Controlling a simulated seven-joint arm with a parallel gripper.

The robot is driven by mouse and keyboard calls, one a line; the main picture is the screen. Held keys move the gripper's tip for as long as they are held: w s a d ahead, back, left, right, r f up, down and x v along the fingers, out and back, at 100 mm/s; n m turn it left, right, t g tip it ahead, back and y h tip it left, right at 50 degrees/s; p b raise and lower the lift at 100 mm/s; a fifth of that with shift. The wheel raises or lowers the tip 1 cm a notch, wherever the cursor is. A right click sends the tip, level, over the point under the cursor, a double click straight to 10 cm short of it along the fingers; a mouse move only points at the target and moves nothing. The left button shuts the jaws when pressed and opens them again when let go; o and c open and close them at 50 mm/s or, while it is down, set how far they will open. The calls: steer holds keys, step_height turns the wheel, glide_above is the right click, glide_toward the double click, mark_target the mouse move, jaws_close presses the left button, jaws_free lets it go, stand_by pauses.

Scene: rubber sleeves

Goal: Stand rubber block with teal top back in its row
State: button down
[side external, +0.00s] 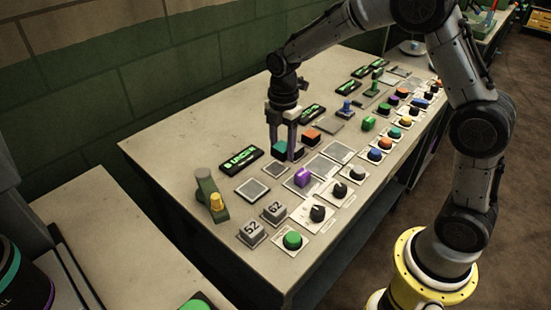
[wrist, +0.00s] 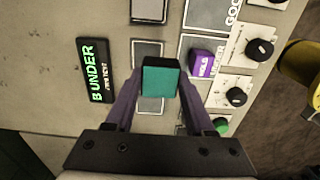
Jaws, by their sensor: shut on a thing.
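The rubber block with the teal top (side external: 280,147) is between the fingers of my gripper (side external: 290,155), which is shut on it. In the wrist view the teal top (wrist: 160,83) faces the camera, with a dark side along its far edge. The block looks upright and seems held above the panel, over the row of grey pads; the exact gap is hard to tell. It partly hides the pads below. Bare grey pads (side external: 252,188) show in this row, and another pad (wrist: 147,55) shows just beyond the block in the wrist view.
A block with an orange top (side external: 311,135) stands close beyond my gripper. A purple block (side external: 302,178) sits on the near side. The "B UNDER" sign (side external: 240,159) lies to the left. Black knobs (side external: 318,213), a green button (side external: 292,240) and numbered grey blocks (side external: 253,231) are nearby.

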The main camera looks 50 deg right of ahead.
mark_target(276, 168)
steer(key=shift+w+f, duration=1.05)
steer(key=shift+f, duration=0.2)
steer(key=shift+w+f, duration=0.1)
steer(key=shift+f, duration=1.5)
steer(key=shift+f, duration=0.1)
steer(key=shift+c, duration=1.3)
jaws_free()
steer(key=shift+f, duration=0.1)
